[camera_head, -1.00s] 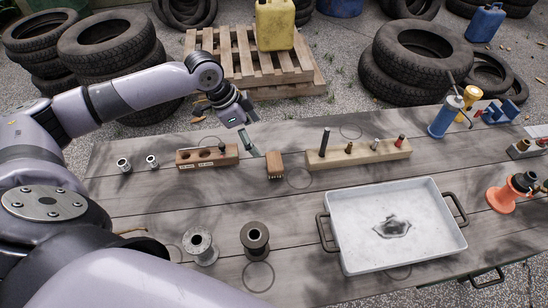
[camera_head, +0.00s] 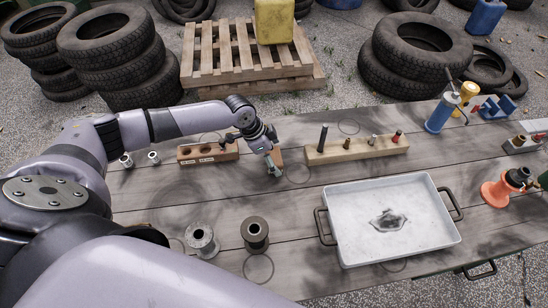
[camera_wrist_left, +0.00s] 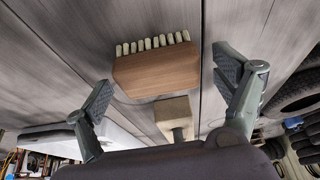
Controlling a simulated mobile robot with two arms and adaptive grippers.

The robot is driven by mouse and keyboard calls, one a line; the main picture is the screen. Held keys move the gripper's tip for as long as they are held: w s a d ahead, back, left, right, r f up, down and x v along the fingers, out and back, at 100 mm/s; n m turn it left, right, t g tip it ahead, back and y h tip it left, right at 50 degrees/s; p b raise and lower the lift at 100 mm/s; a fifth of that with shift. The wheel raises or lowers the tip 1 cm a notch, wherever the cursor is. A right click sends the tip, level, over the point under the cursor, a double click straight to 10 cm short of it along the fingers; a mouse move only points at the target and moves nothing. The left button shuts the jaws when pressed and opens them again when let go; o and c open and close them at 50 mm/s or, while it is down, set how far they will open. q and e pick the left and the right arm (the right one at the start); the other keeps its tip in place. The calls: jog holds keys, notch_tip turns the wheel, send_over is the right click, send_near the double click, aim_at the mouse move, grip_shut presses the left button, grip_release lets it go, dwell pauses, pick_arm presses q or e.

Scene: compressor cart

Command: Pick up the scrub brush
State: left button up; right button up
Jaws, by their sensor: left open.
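The scrub brush (camera_wrist_left: 157,72) is a brown wooden block with a row of pale bristles along its far edge in the left wrist view. In the head view only a strip of its brown wood (camera_head: 279,155) shows beside my left gripper (camera_head: 272,167), which hides the rest. My left gripper is open. In the left wrist view its two fingers (camera_wrist_left: 162,70) stand on either side of the brush, apart from it. A pale block (camera_wrist_left: 173,117) shows between brush and palm; I cannot tell whether it belongs to the brush. My right gripper is not in view.
A wooden block with pegs (camera_head: 357,148) stands right of the brush, and a block with holes (camera_head: 209,154) stands left. A white metal tray (camera_head: 345,240) lies at the front right. Two spools (camera_head: 255,233) stand at the front. Grey tabletop (camera_head: 200,200) lies clear between.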

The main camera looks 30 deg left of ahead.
pick_arm(q)
jog(key=shift+f, duration=0.1)
jog(key=shift+c, duration=0.2)
jog(key=c, duration=1.2)
